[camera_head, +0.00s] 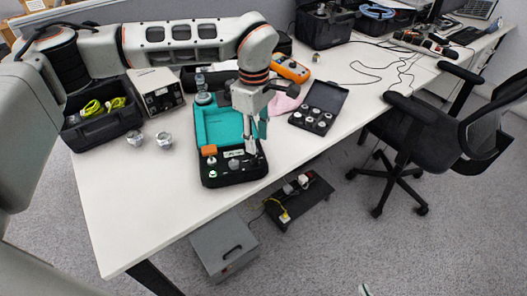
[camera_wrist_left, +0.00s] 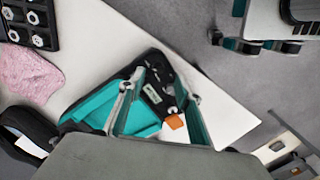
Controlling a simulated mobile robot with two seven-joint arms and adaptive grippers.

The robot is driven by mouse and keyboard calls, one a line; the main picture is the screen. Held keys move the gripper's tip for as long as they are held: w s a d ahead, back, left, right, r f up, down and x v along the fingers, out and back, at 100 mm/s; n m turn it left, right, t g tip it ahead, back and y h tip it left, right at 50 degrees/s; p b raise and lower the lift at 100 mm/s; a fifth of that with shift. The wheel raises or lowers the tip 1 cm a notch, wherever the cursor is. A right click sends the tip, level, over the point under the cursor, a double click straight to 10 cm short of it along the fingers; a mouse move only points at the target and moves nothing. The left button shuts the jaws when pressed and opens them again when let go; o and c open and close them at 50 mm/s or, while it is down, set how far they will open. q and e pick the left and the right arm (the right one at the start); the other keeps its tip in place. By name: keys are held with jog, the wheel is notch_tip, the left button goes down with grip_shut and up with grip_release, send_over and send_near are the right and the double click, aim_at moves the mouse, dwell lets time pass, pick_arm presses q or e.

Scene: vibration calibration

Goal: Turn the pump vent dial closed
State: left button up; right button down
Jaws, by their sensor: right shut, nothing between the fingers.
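A black case (camera_head: 203,175) with a teal inside lies open on the white table. On its dark front panel are an orange block (camera_head: 209,150), a light knob (camera_head: 211,161), a dark knob (camera_head: 233,163) and white labels. I cannot tell which part is the pump vent dial. My left gripper (camera_head: 256,138) points down over the panel's right side. In the left wrist view my left gripper (camera_wrist_left: 160,88) has its fingers spread, with the panel and orange block (camera_wrist_left: 175,122) showing between them. Only the tip of my right gripper (camera_head: 365,290) shows, low in the head view, away from the table.
An orange meter (camera_head: 291,68) lies behind. Two metal fittings (camera_head: 164,140) and an open toolbox (camera_head: 101,128) stand left. The table's front left is clear. A chair (camera_head: 420,135) stands at right.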

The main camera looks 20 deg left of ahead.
aim_at(256, 158)
pick_arm(q)
jog(key=shift+w+a, duration=0.2)
jog(key=shift+a, duration=0.1)
notch_tip(256, 158, down, 8)
jog(key=shift+r+b, duration=0.25)
jog(key=shift+b, duration=0.1)
jog(key=shift+c, duration=0.4)
grip_shut()
